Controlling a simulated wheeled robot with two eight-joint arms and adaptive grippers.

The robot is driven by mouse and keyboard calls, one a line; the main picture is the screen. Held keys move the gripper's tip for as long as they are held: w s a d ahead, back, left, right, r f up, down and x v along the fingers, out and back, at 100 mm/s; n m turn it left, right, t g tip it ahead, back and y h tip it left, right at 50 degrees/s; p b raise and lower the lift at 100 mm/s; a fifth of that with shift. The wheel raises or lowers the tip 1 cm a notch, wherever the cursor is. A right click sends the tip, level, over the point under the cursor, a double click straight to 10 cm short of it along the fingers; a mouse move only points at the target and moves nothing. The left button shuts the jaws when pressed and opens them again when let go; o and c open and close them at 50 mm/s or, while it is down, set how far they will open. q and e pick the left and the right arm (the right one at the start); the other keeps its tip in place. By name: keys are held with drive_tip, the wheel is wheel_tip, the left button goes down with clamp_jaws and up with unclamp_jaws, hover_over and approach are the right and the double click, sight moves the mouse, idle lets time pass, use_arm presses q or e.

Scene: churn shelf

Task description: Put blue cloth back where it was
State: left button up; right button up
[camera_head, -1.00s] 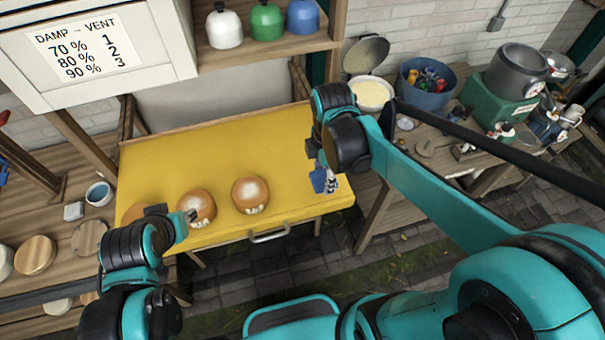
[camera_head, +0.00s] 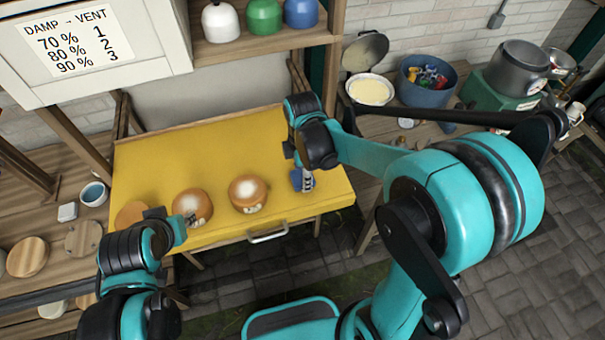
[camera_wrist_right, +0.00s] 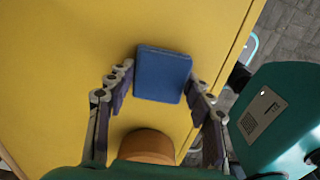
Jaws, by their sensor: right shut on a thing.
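The blue cloth (camera_head: 307,183) is a small, flat, dark blue square under my right gripper (camera_head: 303,172), over the right part of the yellow table. In the right wrist view the blue cloth (camera_wrist_right: 162,75) sits between the two fingertips of the right gripper (camera_wrist_right: 160,90), which is shut on it. I cannot tell whether the cloth touches the tabletop. My left gripper (camera_head: 182,222) is low over the table's left front edge, beside a brown round loaf-like thing. Its fingers are too small and covered to read.
The yellow table (camera_head: 240,140) holds brown rounds with pale tops (camera_head: 248,192), one of them near my right gripper. A handle (camera_head: 268,234) sticks out at its front. A wooden bench on the right carries a blue tub (camera_head: 427,90). The table's back middle is clear.

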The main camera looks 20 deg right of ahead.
drive_tip(key=shift+f, duration=0.1)
drive_tip(key=o, duration=1.2)
drive_tip(key=shift+r, duration=0.45)
wheel_tip(320, 180, up, 11)
drive_tip(key=p, duration=0.3)
drive_tip(key=s+d+m+t, duration=0.1)
drive_tip(key=s+m+t, duration=0.1)
drive_tip(key=m, duration=0.4)
drive_tip(key=s+d+m+t, duration=0.2)
drive_tip(key=s+m, duration=0.3)
drive_tip(key=m, duration=0.1)
drive_tip(key=s+d+m+t, duration=0.1)
drive_tip(key=s+m+t, duration=0.2)
drive_tip(key=m, duration=0.3)
drive_tip(key=shift+s+d, duration=0.15)
drive_tip(key=shift+d, duration=0.2)
